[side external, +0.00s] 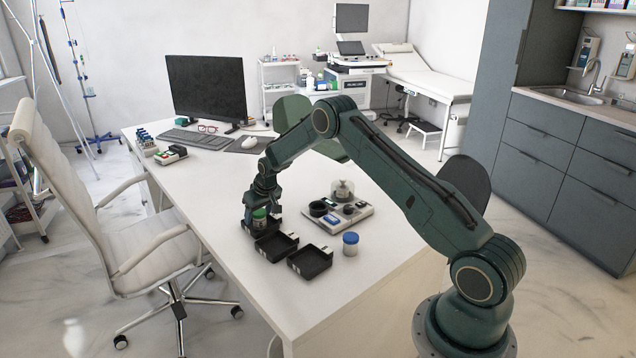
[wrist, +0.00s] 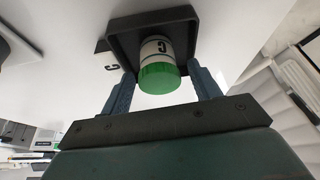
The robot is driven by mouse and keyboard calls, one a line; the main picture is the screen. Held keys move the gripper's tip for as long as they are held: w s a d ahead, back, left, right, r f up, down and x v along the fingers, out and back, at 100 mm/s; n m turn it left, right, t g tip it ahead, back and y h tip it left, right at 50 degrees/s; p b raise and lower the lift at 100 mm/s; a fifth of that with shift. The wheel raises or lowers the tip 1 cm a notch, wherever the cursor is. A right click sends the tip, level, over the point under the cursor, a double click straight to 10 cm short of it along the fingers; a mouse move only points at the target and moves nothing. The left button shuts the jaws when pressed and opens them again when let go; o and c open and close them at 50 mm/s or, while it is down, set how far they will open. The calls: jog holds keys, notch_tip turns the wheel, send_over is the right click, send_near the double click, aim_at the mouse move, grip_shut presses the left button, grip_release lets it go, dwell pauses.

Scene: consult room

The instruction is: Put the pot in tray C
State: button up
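The pot (wrist: 158,62) has a green lid and a white label with a black C. It stands in a black square tray (wrist: 117,40), and a C tag lies beside that tray in the wrist view. In the side view the pot (side external: 259,214) is in the farthest of three black trays, this tray (side external: 247,229) being partly hidden by it. My gripper (wrist: 163,82) is around the pot, one finger on each side. A gap shows between the right finger and the pot, so the fingers look open. The left finger's contact is unclear.
Two empty black trays (side external: 277,258) (side external: 311,272) sit nearer on the white desk. A blue-lidded jar (side external: 350,246) stands to their right. A pale board (side external: 355,222) with dishes and a glass cover lies behind. A monitor (side external: 206,86) and keyboard (side external: 186,139) are at the back.

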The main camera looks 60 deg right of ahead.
jog(key=shift+r, duration=0.1)
jog(key=shift+s+r, duration=0.15)
jog(key=shift+r, duration=0.5)
jog(key=v, duration=1)
jog(key=shift+s+r, duration=0.25)
jog(key=shift+r, duration=0.05)
jog(key=shift+a+r, duration=0.1)
jog(key=shift+a, duration=0.1)
